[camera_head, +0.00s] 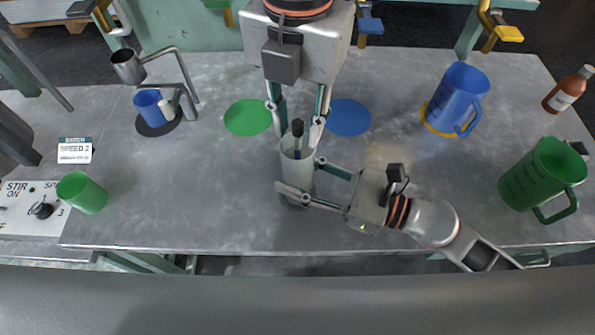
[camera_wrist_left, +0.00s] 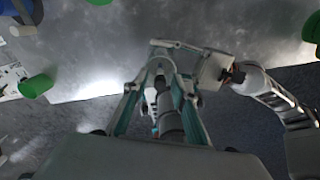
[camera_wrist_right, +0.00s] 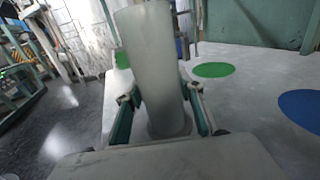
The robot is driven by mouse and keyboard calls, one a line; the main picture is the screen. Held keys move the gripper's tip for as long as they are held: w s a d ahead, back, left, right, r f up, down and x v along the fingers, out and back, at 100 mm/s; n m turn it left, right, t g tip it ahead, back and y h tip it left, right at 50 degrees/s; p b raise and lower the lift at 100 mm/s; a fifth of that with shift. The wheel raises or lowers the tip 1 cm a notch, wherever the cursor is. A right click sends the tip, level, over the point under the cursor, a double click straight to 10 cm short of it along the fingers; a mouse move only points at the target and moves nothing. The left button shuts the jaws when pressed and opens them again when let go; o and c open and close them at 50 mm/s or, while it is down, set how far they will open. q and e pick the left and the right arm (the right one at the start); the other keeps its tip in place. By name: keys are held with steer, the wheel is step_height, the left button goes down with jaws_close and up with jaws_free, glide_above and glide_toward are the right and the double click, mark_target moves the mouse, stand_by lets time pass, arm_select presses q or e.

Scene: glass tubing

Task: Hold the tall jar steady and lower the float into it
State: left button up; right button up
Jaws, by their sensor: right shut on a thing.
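The tall jar (camera_head: 296,176) stands upright on the table, a frosted pale cylinder. It fills the middle of the right wrist view (camera_wrist_right: 152,65). My right gripper (camera_head: 299,178) is shut on its side, with one finger on each side. The float (camera_head: 298,128) has a dark top and a grey stem; its top sticks up out of the jar's mouth and its lower part is hidden inside. My left gripper (camera_head: 298,130) points down over the jar. Its fingers are spread on either side of the float, with a gap showing, and appear open.
Green (camera_head: 248,117) and blue (camera_head: 348,117) discs lie behind the jar. A blue jug (camera_head: 458,95), a green jug (camera_head: 540,178) and a brown bottle (camera_head: 568,90) stand at right. A green cup (camera_head: 82,193) and a stirrer panel (camera_head: 30,210) are at left.

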arm_select(q)
step_height(320, 180, up, 12)
steer(key=shift+f, duration=0.25)
arm_select(e)
steer(key=o, duration=1.2)
steer(key=shift+o, duration=0.2)
steer(key=shift+d, duration=0.1)
steer(key=v, duration=1.1)
steer(key=shift+s+d, duration=0.2)
steer(key=shift+d, duration=0.15)
steer(key=shift+f, duration=0.1)
